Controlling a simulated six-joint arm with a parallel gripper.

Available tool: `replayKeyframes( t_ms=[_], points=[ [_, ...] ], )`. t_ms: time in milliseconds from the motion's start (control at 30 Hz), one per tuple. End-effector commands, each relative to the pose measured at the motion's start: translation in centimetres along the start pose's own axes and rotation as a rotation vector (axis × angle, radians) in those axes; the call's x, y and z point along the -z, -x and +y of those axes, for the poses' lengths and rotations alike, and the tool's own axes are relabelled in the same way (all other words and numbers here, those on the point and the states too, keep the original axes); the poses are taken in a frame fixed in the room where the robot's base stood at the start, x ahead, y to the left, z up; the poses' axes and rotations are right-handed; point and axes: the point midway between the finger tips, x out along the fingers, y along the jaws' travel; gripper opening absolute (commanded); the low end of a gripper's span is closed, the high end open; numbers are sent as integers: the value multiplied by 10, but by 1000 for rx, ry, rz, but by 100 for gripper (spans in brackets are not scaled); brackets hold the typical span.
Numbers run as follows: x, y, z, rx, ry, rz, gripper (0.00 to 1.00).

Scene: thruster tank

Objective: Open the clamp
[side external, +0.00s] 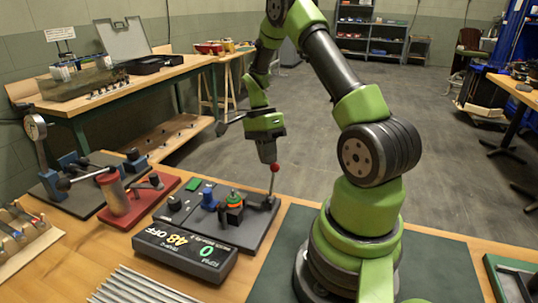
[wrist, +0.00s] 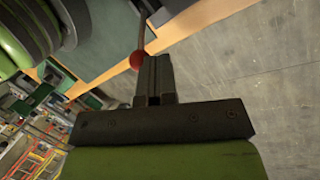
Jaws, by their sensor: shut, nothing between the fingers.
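The clamp (side external: 268,201) stands at the right end of a dark base plate on the wooden bench. Its thin lever stands nearly upright and ends in a red ball knob (side external: 275,168). My gripper (side external: 267,157) points down just above and left of the knob, with its fingers shut and empty. In the wrist view the red knob (wrist: 137,60) shows right beside the left side of my shut fingers (wrist: 154,72). I cannot tell whether they touch it. The clamp's body is not clear in the wrist view.
A display box (side external: 185,253) sits in front. A red fixture (side external: 130,196) stands further left. A dark green mat (side external: 430,262) lies right, under my arm's base.

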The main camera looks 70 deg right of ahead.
Motion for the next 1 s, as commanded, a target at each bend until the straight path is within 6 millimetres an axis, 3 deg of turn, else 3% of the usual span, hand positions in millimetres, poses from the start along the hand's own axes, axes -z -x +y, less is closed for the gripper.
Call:
replayKeyframes(
  t_ms=[467,1000],
  points=[
    [-11,3,8,59,-29,99,0],
    [-52,0,34,294,-135,477,0]
  ],
)
